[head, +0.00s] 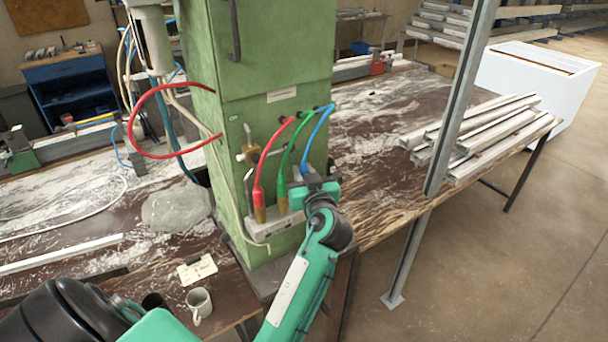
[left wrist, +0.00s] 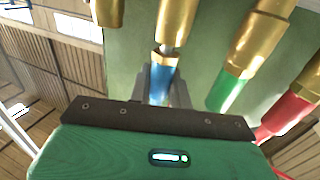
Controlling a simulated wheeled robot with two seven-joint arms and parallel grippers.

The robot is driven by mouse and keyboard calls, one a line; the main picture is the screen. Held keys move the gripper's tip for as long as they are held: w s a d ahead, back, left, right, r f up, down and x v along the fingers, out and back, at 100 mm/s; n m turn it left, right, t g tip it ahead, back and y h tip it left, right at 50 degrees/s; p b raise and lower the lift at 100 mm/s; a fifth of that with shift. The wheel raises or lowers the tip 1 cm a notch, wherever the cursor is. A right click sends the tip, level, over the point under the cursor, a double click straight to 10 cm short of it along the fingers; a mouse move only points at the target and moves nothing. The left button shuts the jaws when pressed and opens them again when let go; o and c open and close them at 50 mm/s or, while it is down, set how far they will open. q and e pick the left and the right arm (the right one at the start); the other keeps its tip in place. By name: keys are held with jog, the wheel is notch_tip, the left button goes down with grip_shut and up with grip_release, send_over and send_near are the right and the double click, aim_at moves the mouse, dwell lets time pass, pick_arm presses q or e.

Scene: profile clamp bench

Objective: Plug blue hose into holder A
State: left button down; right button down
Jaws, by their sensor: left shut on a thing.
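The blue hose (head: 318,138) arcs down from the green cabinet to my left gripper (head: 308,190). In the left wrist view, my left gripper (left wrist: 162,90) is shut on its blue end (left wrist: 160,82). A brass collar and short grey tip on this end point at a brass socket (left wrist: 178,18). The tip meets or overlaps the socket's near edge; I cannot tell whether it is inside. The grey holder block (head: 272,230) sits low on the cabinet; which place is A is not readable. My right gripper is not in view.
The red hose (head: 262,180) and green hose (head: 283,170) end in brass fittings beside the blue one. Another brass socket (left wrist: 110,12) is left of the blue end. The cabinet (head: 235,110) stands close behind. A mug (head: 199,302) stands on the bench.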

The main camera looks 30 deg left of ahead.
aim_at(304, 164)
pick_arm(q)
jog(key=shift+r, duration=0.25)
jog(key=shift+r+p, duration=0.8)
jog(key=shift+r, duration=0.35)
jog(key=shift+r, duration=0.15)
jog(key=shift+d, duration=0.1)
